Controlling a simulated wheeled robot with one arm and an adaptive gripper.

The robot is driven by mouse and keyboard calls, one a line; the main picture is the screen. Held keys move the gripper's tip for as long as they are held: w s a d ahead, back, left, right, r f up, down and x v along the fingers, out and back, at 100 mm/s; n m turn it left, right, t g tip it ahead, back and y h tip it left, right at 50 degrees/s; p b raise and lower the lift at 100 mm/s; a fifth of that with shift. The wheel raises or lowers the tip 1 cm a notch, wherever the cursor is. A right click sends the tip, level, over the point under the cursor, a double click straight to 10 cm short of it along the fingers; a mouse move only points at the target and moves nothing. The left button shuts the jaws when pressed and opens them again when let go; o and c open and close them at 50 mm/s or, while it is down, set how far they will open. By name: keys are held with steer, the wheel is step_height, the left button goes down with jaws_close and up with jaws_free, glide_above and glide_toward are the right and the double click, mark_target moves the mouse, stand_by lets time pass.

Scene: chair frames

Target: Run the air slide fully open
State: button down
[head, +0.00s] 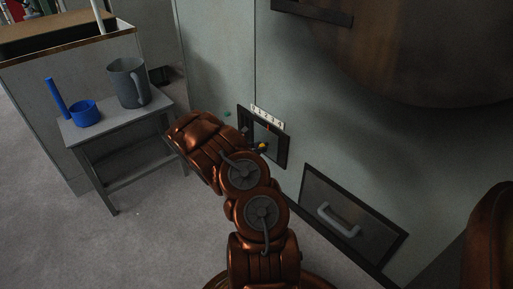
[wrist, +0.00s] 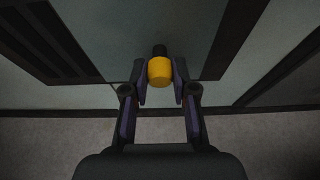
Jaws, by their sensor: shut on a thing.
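The air slide (head: 265,136) is a dark-framed panel low on the grey-green wall, with a numbered white scale (head: 267,117) above it. Its yellow knob (head: 263,146) shows just past my arm in the head view. In the wrist view the yellow knob (wrist: 160,71) sits on a dark stem between the fingers of my gripper (wrist: 160,76), which is shut on it. My forearm hides the gripper and part of the slide's left side in the head view. A small red mark shows on the slide near the scale, but I cannot read the setting.
A small grey table (head: 125,122) at left holds a grey jug (head: 128,83) and a blue long-handled cup (head: 85,113). A drawer-like panel with a pale handle (head: 338,220) lies low to the right. A large brown rounded body bulges from the wall above. The floor at lower left is clear.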

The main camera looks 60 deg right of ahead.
steer(key=shift+s+a+f+b, duration=0.1)
steer(key=shift+s+a+b, duration=0.25)
steer(key=shift+s, duration=0.45)
steer(key=shift+s+a+r+b, duration=0.15)
steer(key=shift+s+b, duration=0.3)
steer(key=shift+s, duration=0.35)
steer(key=shift+s+a+f+b, duration=0.15)
steer(key=shift+s+a+b, duration=0.2)
steer(key=shift+s, duration=0.45)
steer(key=c, duration=0.8)
jaws_free()
steer(key=shift+d, duration=0.15)
steer(key=shift+c, duration=0.2)
steer(key=v, duration=1.2)
